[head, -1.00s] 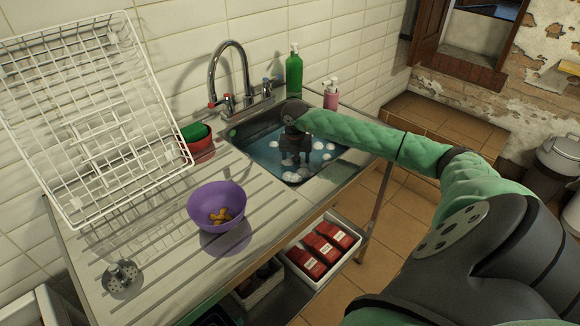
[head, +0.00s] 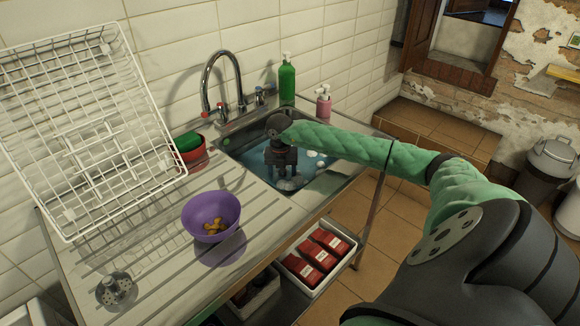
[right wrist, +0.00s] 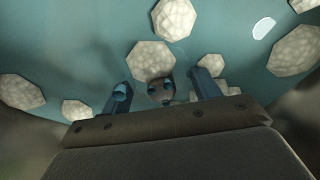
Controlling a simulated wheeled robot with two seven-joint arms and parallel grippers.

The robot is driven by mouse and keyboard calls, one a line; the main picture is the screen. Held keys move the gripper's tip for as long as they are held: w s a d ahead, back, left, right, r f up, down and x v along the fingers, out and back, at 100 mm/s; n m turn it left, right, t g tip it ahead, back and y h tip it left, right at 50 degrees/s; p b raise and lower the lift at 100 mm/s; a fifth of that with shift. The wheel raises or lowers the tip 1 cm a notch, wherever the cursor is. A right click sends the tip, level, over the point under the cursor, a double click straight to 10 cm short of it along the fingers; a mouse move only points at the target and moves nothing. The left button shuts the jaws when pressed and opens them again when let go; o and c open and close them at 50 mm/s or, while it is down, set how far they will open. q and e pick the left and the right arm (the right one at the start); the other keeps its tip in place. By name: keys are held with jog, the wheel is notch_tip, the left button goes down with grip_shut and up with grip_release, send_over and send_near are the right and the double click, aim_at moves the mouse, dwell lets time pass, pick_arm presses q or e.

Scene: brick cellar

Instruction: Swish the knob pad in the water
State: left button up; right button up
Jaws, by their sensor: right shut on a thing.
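My right gripper (head: 283,176) points down into the blue water (head: 340,160) of the sink basin (head: 352,183). In the right wrist view its two blue-tinted fingers (right wrist: 162,96) stand on either side of a small grey, rounded piece, the knob pad (right wrist: 160,90), and are shut on it. The fingertips and the pad look to be in the water, among white foam clumps (right wrist: 151,58). Most of the pad is hidden by the gripper. In the head view the pad cannot be made out. My left gripper is not in view.
The tap (head: 222,75) rises behind the basin. A green bottle (head: 287,82) and pink dispenser (head: 323,104) stand at its back corner. Left of the basin are a red pot (head: 193,158), a purple bowl (head: 204,226), a wire rack (head: 90,140) and a perforated metal piece (head: 117,288).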

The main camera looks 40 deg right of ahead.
aim_at(290, 168)
jog(key=shift+a, duration=0.85)
jog(key=shift+d, duration=0.1)
jog(key=d+b, duration=0.1)
jog(key=d, duration=0.4)
jog(key=shift+w+d+f+b, duration=0.1)
jog(key=shift+w+d+b, duration=0.05)
jog(key=shift+b, duration=0.2)
jog(key=shift+d, duration=0.75)
jog(key=shift+a, duration=0.1)
jog(key=shift+s+a+p, duration=0.2)
jog(key=shift+a+p, duration=0.1)
jog(key=shift+a, duration=3.1)
